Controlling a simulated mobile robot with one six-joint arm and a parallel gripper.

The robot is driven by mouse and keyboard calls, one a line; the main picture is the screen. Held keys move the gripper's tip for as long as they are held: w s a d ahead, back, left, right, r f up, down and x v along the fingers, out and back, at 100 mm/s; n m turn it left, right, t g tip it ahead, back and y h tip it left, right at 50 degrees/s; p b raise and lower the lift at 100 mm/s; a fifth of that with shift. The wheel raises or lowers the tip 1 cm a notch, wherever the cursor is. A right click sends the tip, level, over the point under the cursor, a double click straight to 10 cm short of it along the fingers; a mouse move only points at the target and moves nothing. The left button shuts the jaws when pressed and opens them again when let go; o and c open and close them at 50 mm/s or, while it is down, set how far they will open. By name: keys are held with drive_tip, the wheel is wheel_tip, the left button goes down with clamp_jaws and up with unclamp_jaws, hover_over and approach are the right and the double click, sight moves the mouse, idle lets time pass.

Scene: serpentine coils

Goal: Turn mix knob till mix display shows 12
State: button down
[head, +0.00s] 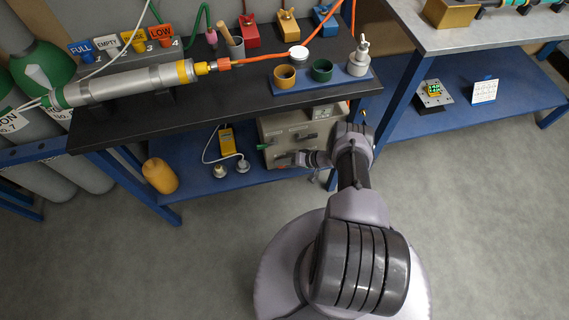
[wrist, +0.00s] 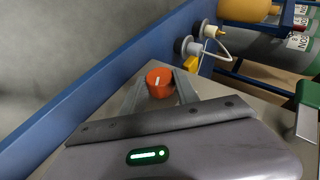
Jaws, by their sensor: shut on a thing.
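An orange knob (wrist: 160,83) with a white pointer line is in the wrist view, between the two grey fingers of my gripper (wrist: 161,94). The fingers are shut on its sides. In the head view my gripper (head: 298,160) is at the lower front of a beige-grey box (head: 288,129) on the blue lower shelf. The knob is hidden there by my gripper and arm. No mix label or mix display number can be read in either view. My wrist covers part of the box front.
A yellow device (head: 226,138) with a cable and two round pale fittings stands left of the box. An orange-yellow bottle (head: 160,175) is further left. The black bench top (head: 150,128) lies above the shelf. A blue table leg (head: 334,178) is close to my arm. The floor in front is clear.

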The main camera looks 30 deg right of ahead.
drive_tip(key=shift+w+d, duration=0.1)
drive_tip(key=shift+d, duration=0.05)
drive_tip(key=c, duration=0.9)
unclamp_jaws()
drive_tip(key=shift+r, duration=0.1)
drive_tip(key=p+v, duration=0.4)
drive_tip(key=v, duration=1.3)
drive_tip(key=shift+s+d+p, duration=0.1)
drive_tip(key=shift+s+p, duration=0.1)
drive_tip(key=shift+p, duration=0.15)
